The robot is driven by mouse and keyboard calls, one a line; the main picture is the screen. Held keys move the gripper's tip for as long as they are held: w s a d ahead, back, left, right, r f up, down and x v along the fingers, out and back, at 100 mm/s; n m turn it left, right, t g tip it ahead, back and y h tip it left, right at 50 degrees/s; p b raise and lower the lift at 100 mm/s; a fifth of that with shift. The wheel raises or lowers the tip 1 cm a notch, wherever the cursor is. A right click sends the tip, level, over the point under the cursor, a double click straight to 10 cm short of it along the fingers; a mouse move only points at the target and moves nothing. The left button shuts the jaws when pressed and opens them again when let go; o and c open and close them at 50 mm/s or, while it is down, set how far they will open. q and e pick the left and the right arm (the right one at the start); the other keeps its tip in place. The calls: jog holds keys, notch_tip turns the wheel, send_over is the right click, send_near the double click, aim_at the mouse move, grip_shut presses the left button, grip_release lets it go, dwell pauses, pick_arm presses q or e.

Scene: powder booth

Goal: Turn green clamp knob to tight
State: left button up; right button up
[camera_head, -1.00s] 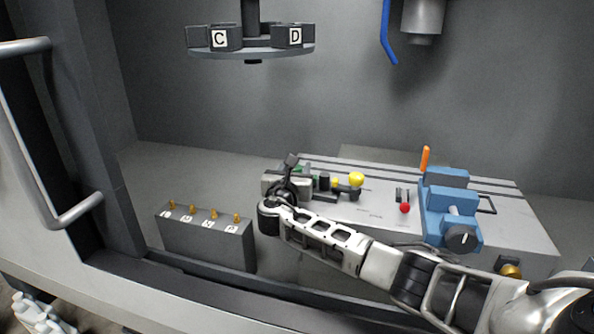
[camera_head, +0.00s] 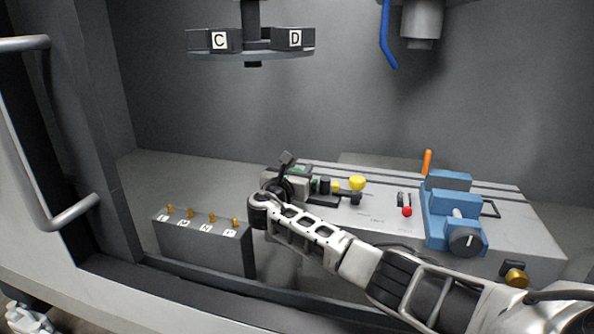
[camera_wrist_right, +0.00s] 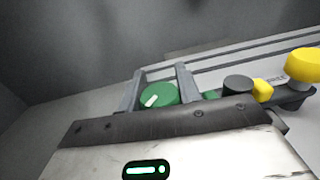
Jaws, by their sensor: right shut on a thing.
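The green clamp knob (camera_wrist_right: 158,96) is a round disc with a white pointer mark that slants up to the right in the right wrist view. It sits between the two dark fingers of my right gripper (camera_wrist_right: 160,88), which is shut on it. In the head view my right gripper (camera_head: 284,172) reaches the left end of the grey machine table (camera_head: 375,222). There the arm and gripper hide most of the knob.
Beside the knob are a dark cylinder (camera_wrist_right: 237,84) and a yellow knob (camera_wrist_right: 302,65). A blue vise (camera_head: 455,205), a red ball (camera_head: 407,211) and an orange handle (camera_head: 427,162) are further right. A block with several brass pins (camera_head: 200,242) stands left of my arm.

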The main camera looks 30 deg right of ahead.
jog(key=shift+m+g+h, duration=0.5)
jog(key=shift+m+g, duration=0.1)
jog(key=shift+g, duration=0.2)
jog(key=shift+s+d, duration=0.1)
pick_arm(q)
jog(key=shift+w+r, duration=0.1)
jog(key=shift+w, duration=0.05)
pick_arm(e)
jog(key=o, duration=0.7)
jog(key=shift+s+a+r+p, duration=0.1)
jog(key=shift+a+p, duration=0.2)
jog(key=shift+a, duration=0.05)
jog(key=p+v, duration=0.4)
jog(key=shift+s+a+r, duration=0.15)
jog(key=shift+a+r, duration=0.05)
jog(key=shift+r, duration=0.15)
pick_arm(q)
jog(key=shift+s+a+r, duration=0.1)
jog(key=shift+a+r, duration=0.1)
jog(key=shift+r, duration=0.3)
jog(key=shift+s+a+r, duration=0.1)
jog(key=shift+a+r, duration=0.05)
jog(key=shift+r, duration=0.3)
pick_arm(e)
jog(key=v, duration=1)
jog(key=shift+s+a+f, duration=0.2)
jog(key=shift+a+f, duration=0.15)
jog(key=shift+f, duration=0.05)
